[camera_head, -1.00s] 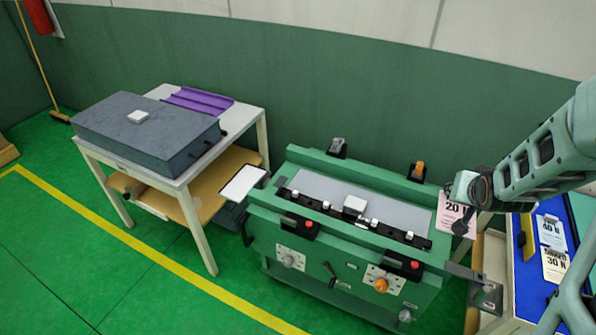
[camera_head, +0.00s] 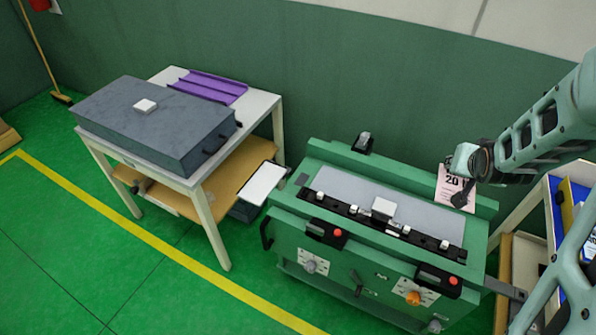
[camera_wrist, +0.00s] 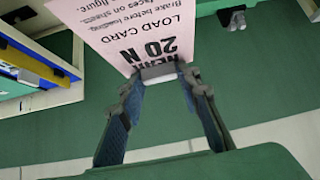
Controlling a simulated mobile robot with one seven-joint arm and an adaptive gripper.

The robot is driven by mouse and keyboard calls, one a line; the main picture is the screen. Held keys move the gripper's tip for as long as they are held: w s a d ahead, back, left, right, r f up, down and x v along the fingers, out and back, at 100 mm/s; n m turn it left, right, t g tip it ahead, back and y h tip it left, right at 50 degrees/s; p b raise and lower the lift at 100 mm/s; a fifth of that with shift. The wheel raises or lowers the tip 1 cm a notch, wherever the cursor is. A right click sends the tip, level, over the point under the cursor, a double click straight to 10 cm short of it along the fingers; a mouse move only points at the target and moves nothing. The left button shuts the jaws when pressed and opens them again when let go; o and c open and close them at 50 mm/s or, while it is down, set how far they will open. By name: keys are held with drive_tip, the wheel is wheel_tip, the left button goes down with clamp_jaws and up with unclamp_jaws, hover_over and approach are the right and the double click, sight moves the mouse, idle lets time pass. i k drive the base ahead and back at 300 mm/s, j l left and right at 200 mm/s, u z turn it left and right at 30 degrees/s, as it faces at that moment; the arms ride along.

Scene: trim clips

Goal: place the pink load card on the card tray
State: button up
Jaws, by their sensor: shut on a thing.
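My gripper (camera_head: 463,196) is shut on the pink load card (camera_head: 453,186), which reads "20 N" and hangs over the back right end of the green machine. In the wrist view the card (camera_wrist: 135,28) runs up from between the fingertips (camera_wrist: 160,74), with "LOAD CARD" and "20 N" upside down. A flat white tray with a dark rim (camera_head: 262,183), which looks like the card tray, juts out at the machine's left end, far to the left of my gripper. It looks empty.
The green machine (camera_head: 350,259) has clips and a small white block (camera_head: 383,208) on top. A white table (camera_head: 262,102) on the left bears a grey slab (camera_head: 150,125) and a purple ribbed holder (camera_head: 208,86). Blue boards stand at the right (camera_head: 558,215).

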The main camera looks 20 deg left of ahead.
sight(263, 181)
drive_tip(key=i+j, duration=0.2)
drive_tip(key=j, duration=0.15)
drive_tip(key=i+j, duration=0.15)
drive_tip(key=j, duration=0.2)
drive_tip(key=i+j, duration=0.2)
drive_tip(key=j+u, duration=0.05)
drive_tip(key=j, duration=0.1)
